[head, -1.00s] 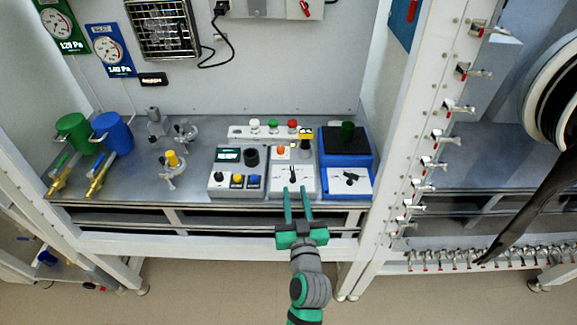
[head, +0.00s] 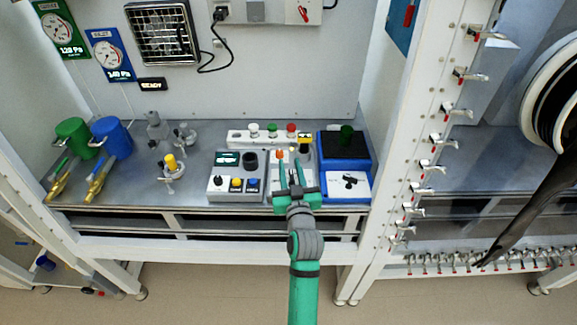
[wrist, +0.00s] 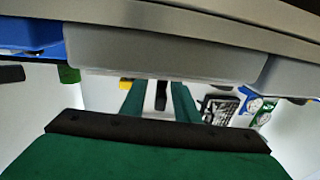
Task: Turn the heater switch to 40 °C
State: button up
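A light grey box (head: 277,165) with an orange lamp (head: 280,154) stands mid-bench in the head view. Its front panel, where a black switch lever showed earlier, is mostly hidden by my gripper (head: 291,168). The gripper's green fingers reach forward over this panel. In the wrist view the fingers (wrist: 159,100) are apart, with a dark upright piece (wrist: 161,96), likely the switch lever, between them. Gaps show beside it; I cannot tell whether either finger touches it. The temperature markings are hidden or too small to read.
Close on the left is a grey box (head: 227,168) with several knobs and buttons. Close on the right is a blue unit (head: 346,163) with its own black lever (head: 349,181). A strip with coloured buttons (head: 240,137) lies behind. A white frame post (head: 391,130) rises at the right.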

jog(key=shift+w, duration=0.35)
jog(key=shift+w+a, duration=0.1)
jog(key=shift+a, duration=0.15)
jog(key=shift+d, duration=0.35)
grip_shut()
